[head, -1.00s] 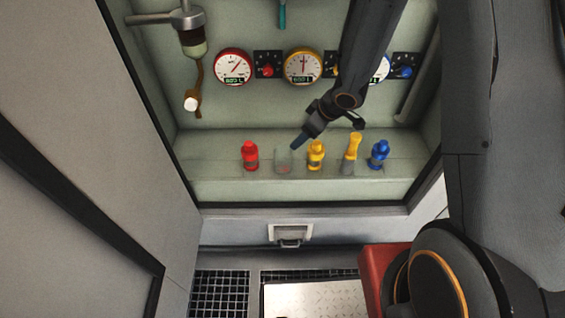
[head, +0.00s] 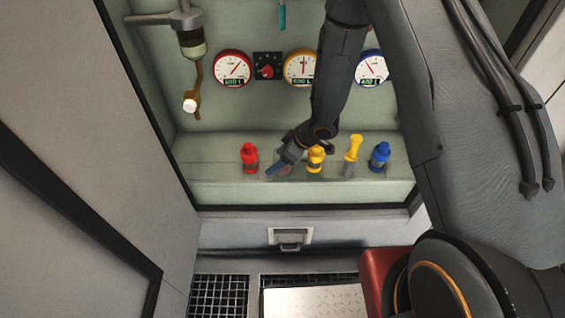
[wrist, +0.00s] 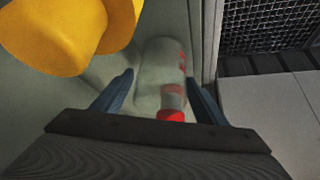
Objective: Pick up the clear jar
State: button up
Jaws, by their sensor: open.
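The clear jar (wrist: 158,65) is a see-through, pale vessel. In the wrist view it lies between the two blue-grey fingers of my gripper (wrist: 160,92), which are apart on either side of it. A red bottle (wrist: 171,116) shows beyond it. In the head view my gripper (head: 279,167) is down at the shelf, between the red bottle (head: 249,158) and the yellow bottle (head: 315,160), and mostly hides the jar. My gripper is open; I cannot tell whether a finger touches the glass.
A yellow-topped tool (head: 352,150) and a blue bottle (head: 380,156) stand farther right on the shelf (head: 220,185). The yellow bottle (wrist: 68,35) is close to my gripper. Gauges (head: 233,68) line the back wall; a hose nozzle (head: 190,103) hangs at left.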

jog(key=shift+a+f, duration=0.15)
jog(key=shift+f, duration=0.05)
jog(key=c, duration=1.1)
jog(key=shift+r, duration=0.1)
